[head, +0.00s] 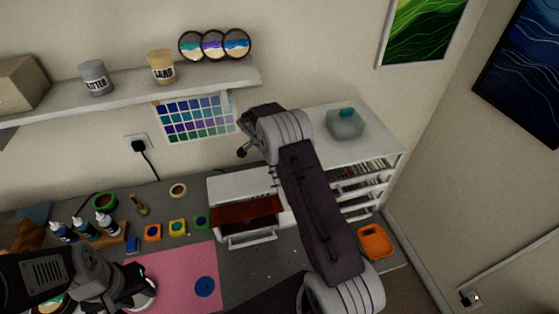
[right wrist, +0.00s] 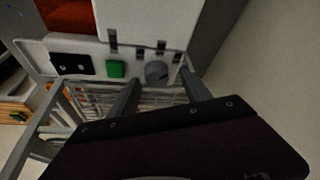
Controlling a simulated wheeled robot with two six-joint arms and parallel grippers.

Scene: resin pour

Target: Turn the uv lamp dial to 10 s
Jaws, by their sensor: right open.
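The UV lamp (head: 238,187) is a white box with a red-orange window, on the worktop in the head view, partly hidden by my right arm. In the right wrist view its panel carries a dark display (right wrist: 72,64), a green button (right wrist: 116,69) and a round grey dial (right wrist: 157,72). My right gripper (right wrist: 161,86) is open, its two fingers on either side of the dial in that view; contact cannot be told. The dial's setting is too small to read. My left gripper (head: 140,290) is low at the left, beside a whitish round thing; its jaws are unclear.
A pink mat (head: 170,272) lies in front of the lamp. Bottles (head: 85,228) and small colour pots (head: 177,227) stand left of it. A white drawer unit (head: 385,152) stands right, with an orange tray (head: 375,242) near it. A shelf (head: 130,88) hangs above.

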